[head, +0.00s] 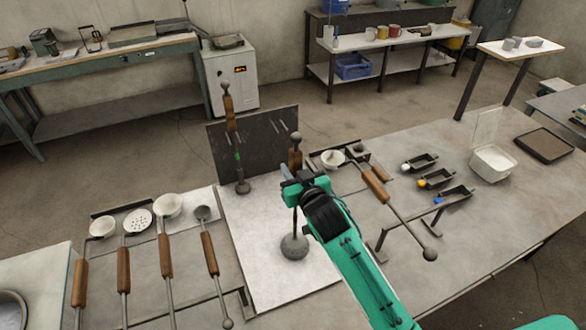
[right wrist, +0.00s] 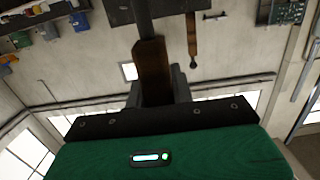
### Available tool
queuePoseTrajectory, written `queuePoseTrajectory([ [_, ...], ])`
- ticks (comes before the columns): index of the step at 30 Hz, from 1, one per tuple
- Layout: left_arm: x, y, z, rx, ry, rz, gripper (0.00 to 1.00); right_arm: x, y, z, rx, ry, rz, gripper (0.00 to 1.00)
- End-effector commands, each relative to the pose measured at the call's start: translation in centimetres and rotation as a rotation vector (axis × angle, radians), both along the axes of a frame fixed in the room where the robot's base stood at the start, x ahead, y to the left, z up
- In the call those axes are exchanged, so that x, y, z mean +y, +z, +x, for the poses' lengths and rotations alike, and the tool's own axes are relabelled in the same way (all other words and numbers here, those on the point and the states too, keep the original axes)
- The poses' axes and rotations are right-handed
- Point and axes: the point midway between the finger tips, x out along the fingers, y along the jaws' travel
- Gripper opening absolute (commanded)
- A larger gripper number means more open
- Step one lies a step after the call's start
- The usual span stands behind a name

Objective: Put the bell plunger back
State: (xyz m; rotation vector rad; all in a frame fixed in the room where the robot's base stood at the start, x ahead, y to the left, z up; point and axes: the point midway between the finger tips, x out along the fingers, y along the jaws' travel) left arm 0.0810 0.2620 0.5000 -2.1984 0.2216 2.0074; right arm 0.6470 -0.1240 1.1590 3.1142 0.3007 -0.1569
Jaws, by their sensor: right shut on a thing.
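My right gripper (head: 300,180) is shut on a plunger with a wooden handle and a ball at its top end; I take it for the bell plunger (head: 294,246). It hangs near upright, its grey rounded head low over the pale mat. I cannot tell whether the head touches the mat. In the right wrist view its wooden handle (right wrist: 152,72) stands between the fingers. A dark upright board (head: 259,160) with hooks stands behind it. A second wooden-handled tool (head: 229,112) is upright at the board's left. My left gripper is out of view.
Several ladles and skimmers (head: 137,220) lie in a rack to the left. More ladles (head: 374,187) lie to the right. Further right are small dark moulds (head: 436,178), a white container (head: 492,162) and a dark tray (head: 544,146). The pale mat (head: 255,290) is clear in front.

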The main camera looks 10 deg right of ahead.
Motion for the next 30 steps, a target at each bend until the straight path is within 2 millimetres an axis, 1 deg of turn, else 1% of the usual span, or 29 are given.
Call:
queuePoseTrajectory([
  [1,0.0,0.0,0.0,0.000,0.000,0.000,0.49,0.0,0.2,0.0,-0.005,0.000,0.001,0.00],
  [4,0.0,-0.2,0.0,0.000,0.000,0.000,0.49,0.0,-0.1,0.0,-0.004,0.001,0.001,0.00],
  [5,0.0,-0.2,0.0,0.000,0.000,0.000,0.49,0.0,-0.3,0.0,0.000,0.000,0.000,0.25],
  [6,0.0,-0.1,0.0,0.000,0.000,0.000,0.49,0.0,-0.2,0.0,0.000,0.000,0.000,0.33],
  [8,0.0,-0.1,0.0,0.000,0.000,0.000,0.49,0.0,-0.2,0.0,0.000,0.000,0.000,0.45],
  [15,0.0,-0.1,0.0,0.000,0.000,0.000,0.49,0.0,-0.2,0.0,0.000,0.000,0.000,0.45],
  [18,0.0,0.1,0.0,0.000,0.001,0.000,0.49,0.0,0.2,0.0,0.000,0.000,0.000,0.45],
  [20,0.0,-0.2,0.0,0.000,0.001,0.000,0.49,-0.1,-0.1,-0.4,0.001,0.000,0.000,0.45],
  [23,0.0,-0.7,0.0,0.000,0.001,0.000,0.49,-0.3,-0.1,-1.5,0.000,0.001,0.000,0.45],
  [26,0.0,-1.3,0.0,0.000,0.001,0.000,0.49,-0.6,-0.1,-3.1,0.001,0.001,0.000,0.45],
  [30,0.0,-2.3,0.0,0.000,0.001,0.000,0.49,-1.1,0.2,-5.8,0.000,0.001,0.001,0.45],
])
